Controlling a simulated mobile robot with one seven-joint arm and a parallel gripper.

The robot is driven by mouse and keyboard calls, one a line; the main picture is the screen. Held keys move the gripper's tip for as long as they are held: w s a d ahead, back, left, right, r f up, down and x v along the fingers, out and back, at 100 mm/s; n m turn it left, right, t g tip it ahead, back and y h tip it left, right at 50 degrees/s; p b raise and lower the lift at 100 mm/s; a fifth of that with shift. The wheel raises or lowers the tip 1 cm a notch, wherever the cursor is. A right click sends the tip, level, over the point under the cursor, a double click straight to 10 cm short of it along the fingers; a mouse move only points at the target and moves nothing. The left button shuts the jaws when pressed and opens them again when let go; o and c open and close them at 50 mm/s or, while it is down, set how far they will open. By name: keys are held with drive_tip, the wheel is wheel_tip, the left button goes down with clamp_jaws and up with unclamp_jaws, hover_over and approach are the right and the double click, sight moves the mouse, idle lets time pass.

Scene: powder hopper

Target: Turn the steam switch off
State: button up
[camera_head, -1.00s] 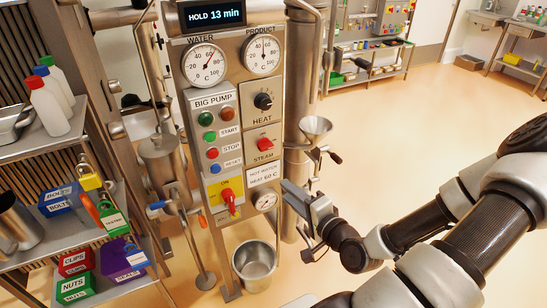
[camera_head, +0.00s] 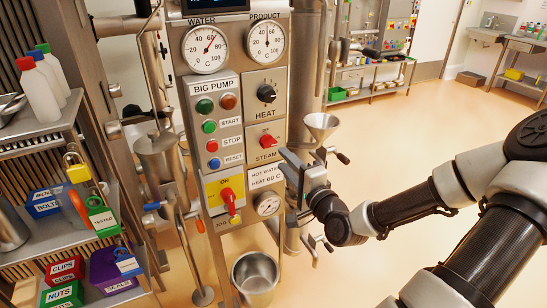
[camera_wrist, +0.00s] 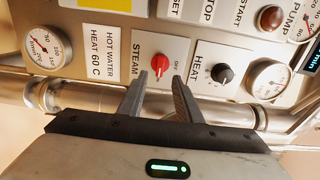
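The steam switch (camera_head: 267,140) is a small red lever on a light plate marked STEAM on the machine's front panel, below the HEAT knob. In the wrist view the red switch (camera_wrist: 159,65) lies ahead of my fingertips, near the gap between them, with an OFF mark beside it. I cannot tell for sure which way it is set. My gripper (camera_head: 291,168) is just below and right of the switch in the head view. In the wrist view my gripper (camera_wrist: 159,80) is open and empty, its two fingers apart and pointing toward the panel.
The black HEAT knob (camera_head: 266,93) sits close to the switch. The yellow-backed red rotary switch (camera_head: 228,196) is lower left. A steel funnel (camera_head: 321,125) stands right of the panel and a bucket (camera_head: 254,278) below. Shelves with bins are at left; open floor at right.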

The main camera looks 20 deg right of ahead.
sight(271, 145)
drive_tip(key=w+b, duration=0.1)
drive_tip(key=w, duration=0.6)
drive_tip(key=shift+w+a, duration=0.15)
drive_tip(key=shift+w, duration=0.25)
drive_tip(key=shift+c, duration=0.4)
clamp_jaws()
